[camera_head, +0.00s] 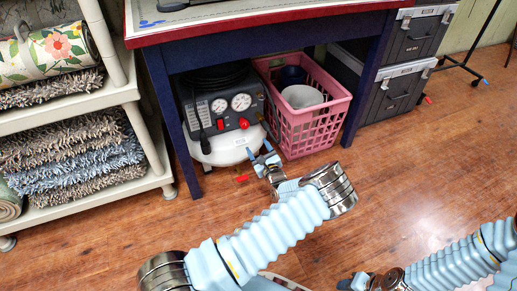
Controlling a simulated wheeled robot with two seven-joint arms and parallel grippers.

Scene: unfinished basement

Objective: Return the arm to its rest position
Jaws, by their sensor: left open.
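My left arm (275,232) is light blue and ribbed and reaches from the bottom of the view up to the middle. My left gripper (262,160) is open, with nothing seen between its fingers. It is over the floor in front of the air compressor and the pink basket. My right arm (455,262) comes in at the lower right. My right gripper (355,283) is small at the bottom edge and partly cut off, so its fingers cannot be made out.
A compressor (222,145) and a pink basket (316,128) holding cups stand under a dark blue table (255,52). White shelves with rugs (150,185) stand left. Dark cases (397,92) are stacked right. The wooden floor (400,180) is open at centre right.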

